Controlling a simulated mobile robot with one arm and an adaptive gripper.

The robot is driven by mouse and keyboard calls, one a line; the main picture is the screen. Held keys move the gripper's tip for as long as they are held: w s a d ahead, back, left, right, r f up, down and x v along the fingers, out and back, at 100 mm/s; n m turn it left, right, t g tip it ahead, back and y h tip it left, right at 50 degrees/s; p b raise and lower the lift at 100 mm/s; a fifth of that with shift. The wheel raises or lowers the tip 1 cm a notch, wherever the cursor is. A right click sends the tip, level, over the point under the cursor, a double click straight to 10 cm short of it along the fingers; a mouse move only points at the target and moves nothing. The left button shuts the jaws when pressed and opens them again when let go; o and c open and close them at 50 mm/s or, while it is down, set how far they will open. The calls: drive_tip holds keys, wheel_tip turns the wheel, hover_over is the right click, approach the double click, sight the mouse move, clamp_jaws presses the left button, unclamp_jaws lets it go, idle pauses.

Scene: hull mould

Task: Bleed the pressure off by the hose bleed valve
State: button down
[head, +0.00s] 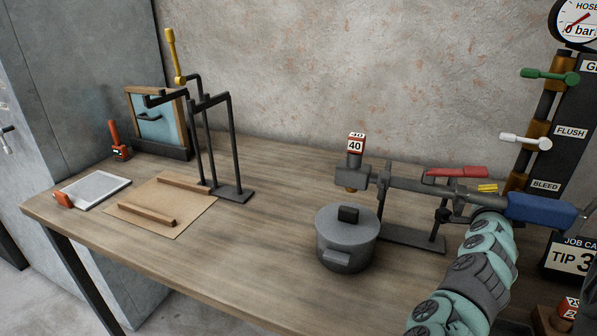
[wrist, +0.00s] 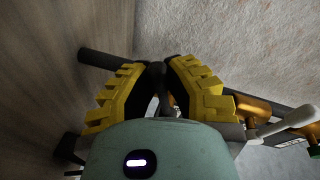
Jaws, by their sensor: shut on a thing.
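The hose valve board stands at the right of the head view, with a BLEED label (head: 545,185) low on it and a brass bleed valve (head: 515,184) beside the label. My gripper (head: 487,188) is just left of this valve, mostly hidden; a bit of yellow finger shows. In the wrist view my gripper (wrist: 157,74) is closed around a dark knob or bar end, which looks like the bleed valve lever. Its turn angle cannot be told. The hose gauge (head: 577,20) is cut by the frame; its readout ends in "0 bar".
Above are a white FLUSH lever (head: 525,141) and a green lever (head: 549,75). A blue handle (head: 540,210) and a red lever (head: 455,172) lie close around my gripper. A grey lidded pot (head: 347,240) stands on the wooden table (head: 265,255). The table's middle is clear.

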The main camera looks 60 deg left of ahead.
drive_tip(key=shift+r, duration=0.1)
drive_tip(key=c, duration=1)
unclamp_jaws()
drive_tip(key=shift+o, duration=0.2)
drive_tip(key=shift+f, duration=0.2)
